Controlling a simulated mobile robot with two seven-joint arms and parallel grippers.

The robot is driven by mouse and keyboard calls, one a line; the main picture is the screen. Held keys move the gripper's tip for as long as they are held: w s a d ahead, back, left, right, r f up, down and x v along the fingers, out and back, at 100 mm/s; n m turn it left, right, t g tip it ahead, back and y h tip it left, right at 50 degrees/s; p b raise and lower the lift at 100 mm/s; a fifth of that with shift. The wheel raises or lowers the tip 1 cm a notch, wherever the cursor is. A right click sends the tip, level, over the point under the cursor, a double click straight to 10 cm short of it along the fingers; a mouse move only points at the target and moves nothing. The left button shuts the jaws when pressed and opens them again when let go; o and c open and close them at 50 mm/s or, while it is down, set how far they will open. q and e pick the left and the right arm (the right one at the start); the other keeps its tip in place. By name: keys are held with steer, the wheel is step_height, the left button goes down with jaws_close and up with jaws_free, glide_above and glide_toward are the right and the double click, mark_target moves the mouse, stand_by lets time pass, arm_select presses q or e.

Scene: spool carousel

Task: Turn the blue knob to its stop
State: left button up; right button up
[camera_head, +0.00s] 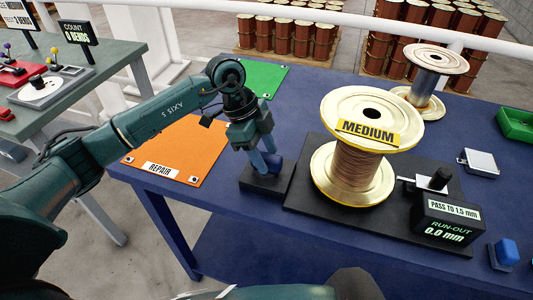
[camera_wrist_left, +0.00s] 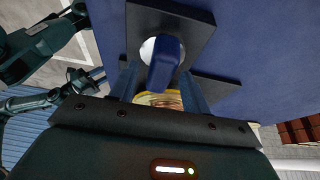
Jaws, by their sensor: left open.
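The blue knob (camera_wrist_left: 165,64) sits on a white round seat on a black plate (camera_wrist_left: 198,30) in the left wrist view. In the head view the knob (camera_head: 274,162) is partly hidden by my left gripper (camera_head: 263,160), which points down over its black base (camera_head: 266,184). My left gripper (camera_wrist_left: 163,88) is open, its fingers on either side of the knob's near end. I cannot tell whether they touch it. My right arm seems to show at the left of the wrist view, its jaws (camera_wrist_left: 82,80) too small to read.
A copper-wound spool (camera_head: 358,168) marked MEDIUM stands to the right, close to the gripper. A run-out gauge (camera_head: 446,220) reads 0.0 mm beside it. An orange REPAIR mat (camera_head: 185,150) and a green mat (camera_head: 262,78) lie flat. Another blue block (camera_head: 507,251) sits at lower right.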

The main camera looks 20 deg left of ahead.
arm_select(q)
steer(key=shift+d+f, duration=0.2)
steer(key=shift+f, duration=0.4)
steer(key=shift+c, duration=0.6)
steer(key=c, duration=0.9)
steer(key=shift+o, duration=0.2)
